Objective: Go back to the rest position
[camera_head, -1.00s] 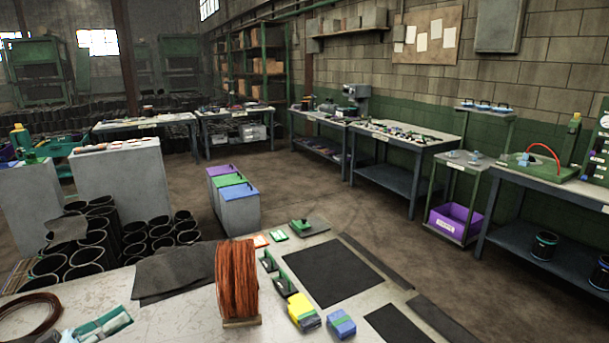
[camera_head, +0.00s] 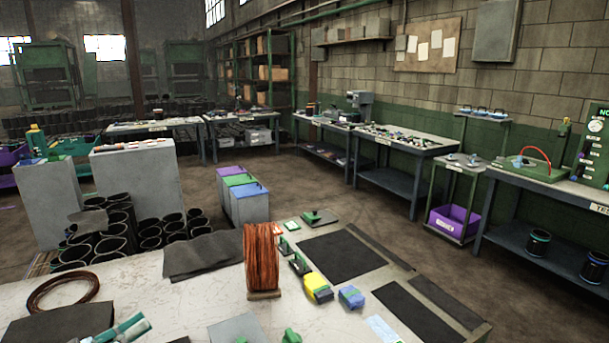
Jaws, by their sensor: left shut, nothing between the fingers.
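My left gripper (camera_head: 136,326) shows only in part at the bottom edge of the head view, left of the middle. Its white and teal fingers are shut with nothing seen between them. It is over the front of the pale workbench (camera_head: 195,300), beside a dark sheet (camera_head: 45,326); the gap to the bench top cannot be judged. The rest of the left arm is cut off by the frame. My right gripper is out of view.
A copper wire spool (camera_head: 262,258) stands on the bench, with a wire coil (camera_head: 62,290) to its left. Yellow (camera_head: 318,286) and blue (camera_head: 351,297) blocks and dark mats (camera_head: 342,254) lie to the right. Black sleeves (camera_head: 105,235) stand behind.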

